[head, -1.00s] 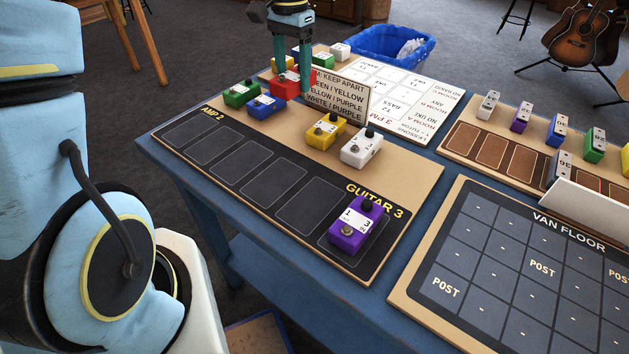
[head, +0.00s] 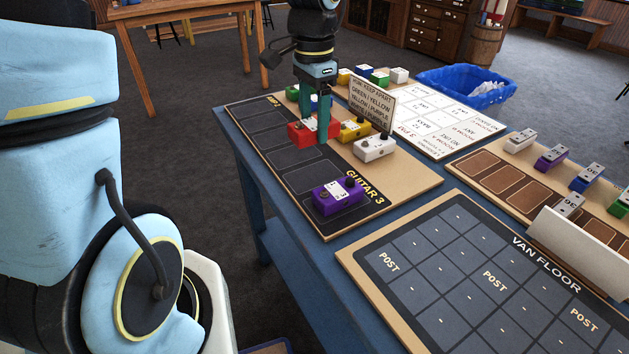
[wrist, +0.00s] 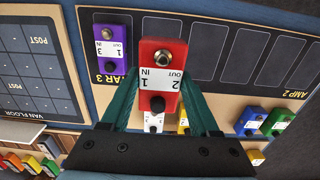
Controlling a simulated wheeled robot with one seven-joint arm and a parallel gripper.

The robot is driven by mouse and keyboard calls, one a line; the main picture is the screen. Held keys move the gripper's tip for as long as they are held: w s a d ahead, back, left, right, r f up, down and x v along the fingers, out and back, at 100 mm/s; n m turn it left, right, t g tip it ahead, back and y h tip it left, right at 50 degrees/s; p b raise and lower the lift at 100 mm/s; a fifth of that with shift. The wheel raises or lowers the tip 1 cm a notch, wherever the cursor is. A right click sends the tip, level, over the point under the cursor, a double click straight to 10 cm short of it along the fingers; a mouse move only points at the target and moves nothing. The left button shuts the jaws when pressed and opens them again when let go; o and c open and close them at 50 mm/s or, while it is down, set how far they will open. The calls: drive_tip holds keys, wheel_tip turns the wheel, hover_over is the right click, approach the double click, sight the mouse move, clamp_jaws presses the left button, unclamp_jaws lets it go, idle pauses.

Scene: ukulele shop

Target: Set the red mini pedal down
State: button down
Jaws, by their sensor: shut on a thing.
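The red mini pedal (head: 302,132) is in my gripper (head: 315,130), which is shut on it above the black board labelled AMP 2 to GUITAR 3 (head: 268,141). In the wrist view the red pedal (wrist: 162,75) sits between my green fingers (wrist: 162,100), its label facing the camera. It looks raised off the board, but the exact gap cannot be told. The purple pedal (head: 338,195) stands in the slot at the GUITAR 3 end. Empty outlined slots lie between it and the AMP 2 end.
A yellow pedal (head: 355,130) and a white pedal (head: 374,147) stand behind the slots, close to my gripper. An upright keep-apart sign (head: 372,98) is behind them. The VAN FLOOR board (head: 460,270) lies at the front right.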

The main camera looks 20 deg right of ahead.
sight(314, 175)
wheel_tip(314, 175, down, 10)
drive_tip(key=shift+r, duration=0.25)
idle(0.3)
drive_tip(key=shift+f, duration=0.2)
drive_tip(key=shift+c, duration=0.6)
unclamp_jaws()
drive_tip(key=shift+r, duration=0.1)
